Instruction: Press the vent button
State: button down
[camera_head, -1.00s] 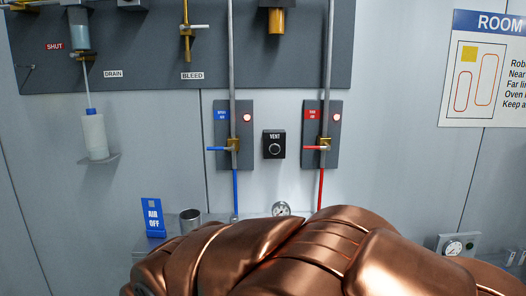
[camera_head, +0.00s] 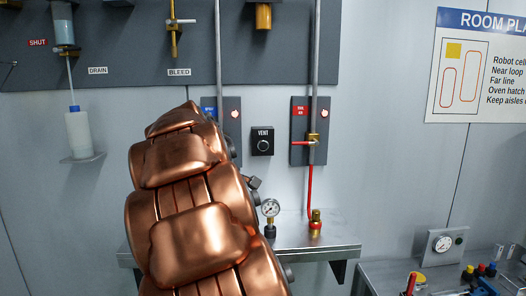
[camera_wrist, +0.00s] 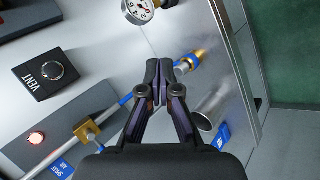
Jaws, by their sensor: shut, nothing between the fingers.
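The vent button is a round dark button on a black box labelled VENT (camera_head: 262,141), fixed to the grey wall between two valve panels. In the wrist view the vent box (camera_wrist: 46,72) is at the upper left, with the button facing outward. My gripper (camera_wrist: 159,68) is in the middle of the wrist view, shut and empty. It is to the right of the vent box there and apart from it. In the head view my copper arm covers the left valve panel's lower part, and my gripper is hidden behind it.
The left valve panel with a blue line (camera_wrist: 127,98) is close to my gripper. A red-handled valve (camera_head: 312,140) is right of the vent box. A pressure gauge (camera_head: 270,208) and a brass fitting (camera_head: 316,222) stand at the metal shelf (camera_head: 318,246) below. A metal cup (camera_wrist: 212,108) is near my fingers.

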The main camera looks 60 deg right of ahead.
aim_at(264, 148)
jog(key=d+r+h, duration=0.1)
jog(key=d+r, duration=0.2)
jog(key=d, duration=0.4)
jog(key=d+r+n+h+b, duration=0.1)
jog(key=d+r+h, duration=0.1)
jog(key=d, duration=0.4)
jog(key=shift+d+r+g, duration=0.3)
jog(key=shift+d+r, duration=0.1)
jog(key=shift+r, duration=0.4)
jog(key=shift+w, duration=0.1)
jog(key=shift+w+d+r+p, duration=0.1)
jog(key=shift+w+d+p, duration=0.35)
jog(key=shift+w+d, duration=0.4)
jog(key=shift+w+d+p, duration=0.5)
jog(key=shift+w+d, duration=0.1)
jog(key=shift+d, duration=0.4)
jog(key=shift+w+d+r+p, duration=0.1)
jog(key=shift+w+d+p, duration=0.35)
jog(key=shift+w+d, duration=0.4)
jog(key=shift+w+d+f+p, duration=0.2)
jog(key=shift+w+d+p, duration=0.15)
jog(key=shift+d, duration=0.35)
jog(key=shift+w+d, duration=0.1)
